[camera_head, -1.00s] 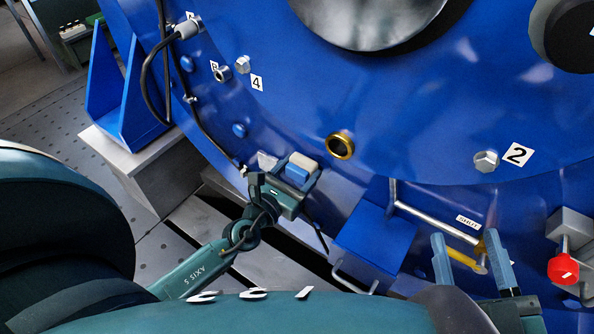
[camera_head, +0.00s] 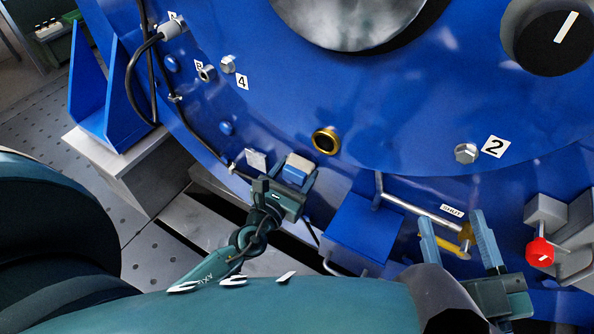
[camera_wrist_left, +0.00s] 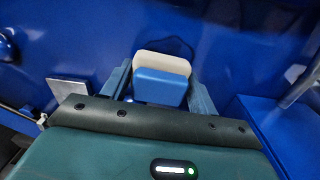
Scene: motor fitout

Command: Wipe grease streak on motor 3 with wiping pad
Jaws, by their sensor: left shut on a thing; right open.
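The wiping pad has a blue block and a cream face; it shows in the head view (camera_head: 296,170) and in the left wrist view (camera_wrist_left: 161,84). My left gripper (camera_head: 290,178) is shut on the pad's blue block, in front of the lower part of the blue motor (camera_head: 275,95). The cream side faces the motor's surface; I cannot tell whether it touches. My right gripper (camera_head: 452,238) is open and empty, near a yellow-ended silver lever at the lower right.
A brass-ringed port (camera_head: 326,141) is right of the pad. Bolts by labels 4 and 2 (camera_head: 466,153) sit on the motor. A blue box (camera_head: 362,233) juts out between the grippers. A red knob (camera_head: 540,252) is at far right. Black cables run down the left side.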

